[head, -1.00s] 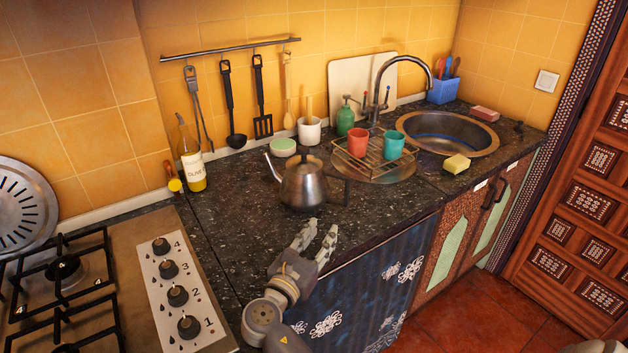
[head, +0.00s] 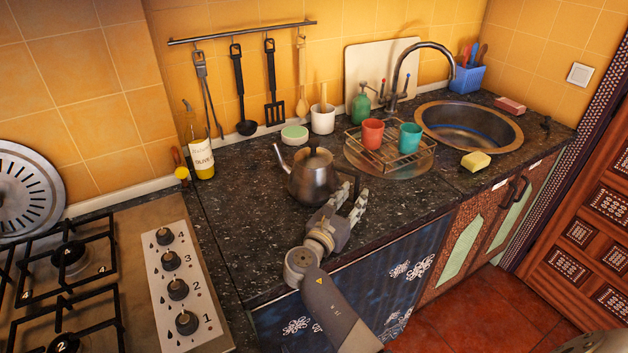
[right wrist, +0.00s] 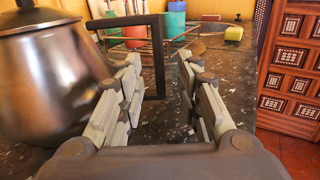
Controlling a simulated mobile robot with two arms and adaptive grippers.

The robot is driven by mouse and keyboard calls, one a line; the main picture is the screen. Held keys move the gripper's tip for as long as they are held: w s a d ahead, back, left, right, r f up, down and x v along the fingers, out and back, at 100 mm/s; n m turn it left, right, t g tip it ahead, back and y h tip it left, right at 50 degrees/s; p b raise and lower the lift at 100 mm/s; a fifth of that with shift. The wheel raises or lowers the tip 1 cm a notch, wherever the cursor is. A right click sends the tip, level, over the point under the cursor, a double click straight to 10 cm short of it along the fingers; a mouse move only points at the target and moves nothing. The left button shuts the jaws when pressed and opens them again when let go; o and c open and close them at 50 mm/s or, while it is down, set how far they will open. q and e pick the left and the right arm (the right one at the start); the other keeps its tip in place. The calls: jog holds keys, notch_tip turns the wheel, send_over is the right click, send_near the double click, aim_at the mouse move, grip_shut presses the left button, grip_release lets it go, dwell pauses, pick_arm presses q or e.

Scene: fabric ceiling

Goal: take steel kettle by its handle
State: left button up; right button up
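The steel kettle (head: 313,180) stands upright on the dark speckled counter, its spout pointing left. It also fills the left of the right wrist view (right wrist: 50,75). Its black angular handle (right wrist: 158,60) is on the side toward the dish rack. My right gripper (head: 348,200) is just in front of the kettle, at the handle side. In the right wrist view the gripper (right wrist: 160,80) is open, and the handle's upright bar shows in the gap between its fingers. I cannot tell whether the bar is inside the fingertips or just beyond. My left gripper is not in view.
A wire rack (head: 400,155) with red (head: 372,133) and teal (head: 410,138) cups stands right of the kettle. An oil bottle (head: 199,155) is to the left, beyond it the stove (head: 90,280). The counter front right of the gripper is clear.

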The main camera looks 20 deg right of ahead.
jog(key=shift+x, duration=1.1)
jog(key=shift+w+d, duration=0.15)
jog(key=shift+d, duration=0.1)
jog(key=c, duration=0.7)
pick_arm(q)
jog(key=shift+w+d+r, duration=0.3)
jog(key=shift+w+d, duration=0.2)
pick_arm(e)
grip_shut()
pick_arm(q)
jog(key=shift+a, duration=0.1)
pick_arm(e)
jog(key=shift+r, duration=0.15)
jog(key=shift+r, duration=0.1)
